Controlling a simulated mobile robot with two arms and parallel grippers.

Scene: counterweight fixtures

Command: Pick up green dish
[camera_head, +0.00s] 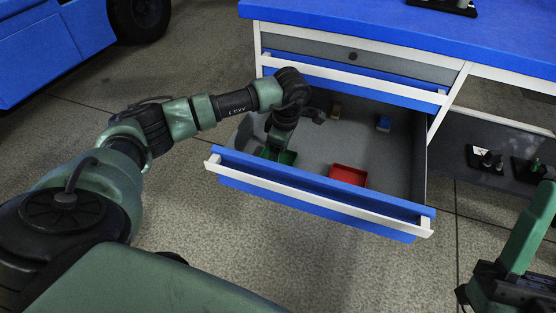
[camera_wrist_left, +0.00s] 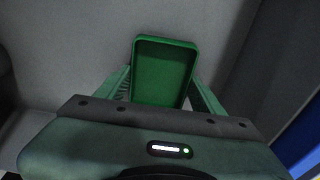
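The green dish (camera_wrist_left: 163,72) is a shallow rectangular tray with a raised rim. In the left wrist view it lies between the two fingers of my left gripper (camera_wrist_left: 163,82), one close along each side. I cannot tell whether the fingers touch it. In the head view the dish (camera_head: 288,158) is partly hidden behind my left gripper (camera_head: 275,152), which points down into the open drawer near its front left corner. Part of my right arm shows at the lower right edge of the head view; its fingertips cannot be made out.
The open drawer (camera_head: 320,204) has a blue and white front wall. The blue workbench top (camera_head: 400,35) and a closed drawer are above. Dark fixtures (camera_head: 487,158) stand at right.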

